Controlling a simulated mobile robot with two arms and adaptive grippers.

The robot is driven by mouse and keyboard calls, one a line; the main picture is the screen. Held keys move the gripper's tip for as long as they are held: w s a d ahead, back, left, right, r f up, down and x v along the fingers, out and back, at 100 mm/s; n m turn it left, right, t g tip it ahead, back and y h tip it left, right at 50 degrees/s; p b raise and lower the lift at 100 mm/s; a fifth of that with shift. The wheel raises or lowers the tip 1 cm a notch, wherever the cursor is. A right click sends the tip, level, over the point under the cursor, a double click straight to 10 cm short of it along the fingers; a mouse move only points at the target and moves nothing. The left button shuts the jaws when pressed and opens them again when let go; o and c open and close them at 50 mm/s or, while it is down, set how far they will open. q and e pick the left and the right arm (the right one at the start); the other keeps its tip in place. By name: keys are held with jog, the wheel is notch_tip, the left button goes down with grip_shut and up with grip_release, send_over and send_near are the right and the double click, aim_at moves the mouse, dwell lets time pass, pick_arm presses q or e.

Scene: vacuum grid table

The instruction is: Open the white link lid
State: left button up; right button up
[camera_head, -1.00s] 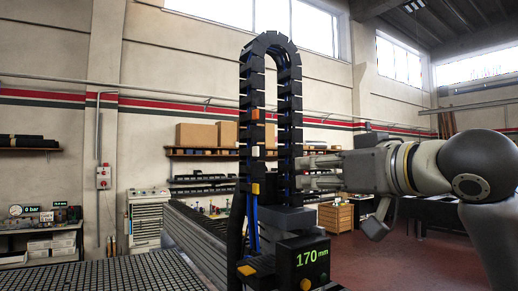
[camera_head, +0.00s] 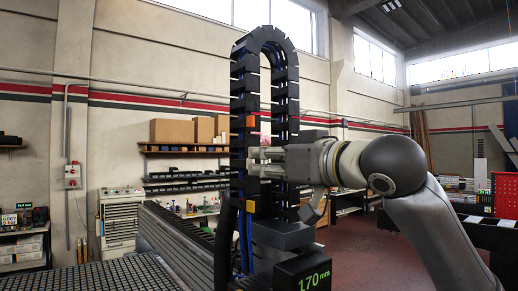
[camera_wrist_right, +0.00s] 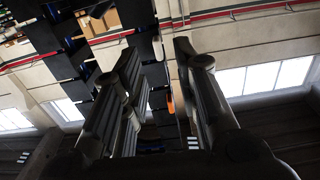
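A tall black cable chain (camera_head: 285,95) stands in an upside-down U, with blue cables inside. Its left strand carries an orange lid (camera_head: 251,121), a yellow lid (camera_head: 250,206) lower down, and the white link lid (camera_head: 249,163) between them. The white lid is small and hard to separate from my pale fingertips. My right gripper (camera_head: 262,162) reaches in from the right at the white lid's height, its fingertips at the chain. In the right wrist view its two fingers (camera_wrist_right: 160,60) are apart with nothing visibly clamped between them. Contact with the lid cannot be told. My left gripper is out of view.
A black box reading 170 mm (camera_head: 306,279) stands at the chain's foot. A black grid table (camera_head: 100,277) lies at the lower left. Cartons (camera_head: 176,130) sit on a wall shelf behind. The floor (camera_head: 375,250) to the right looks clear.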

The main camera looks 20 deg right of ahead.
aim_at(254, 162)
jog(key=x, duration=0.3)
jog(key=shift+p, duration=0.4)
jog(key=shift+w, duration=0.2)
jog(key=shift+s, duration=0.1)
jog(key=shift+c, duration=0.4)
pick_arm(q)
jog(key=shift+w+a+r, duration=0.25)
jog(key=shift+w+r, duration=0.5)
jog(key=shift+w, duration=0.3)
pick_arm(e)
jog(key=shift+f, duration=0.1)
grip_shut()
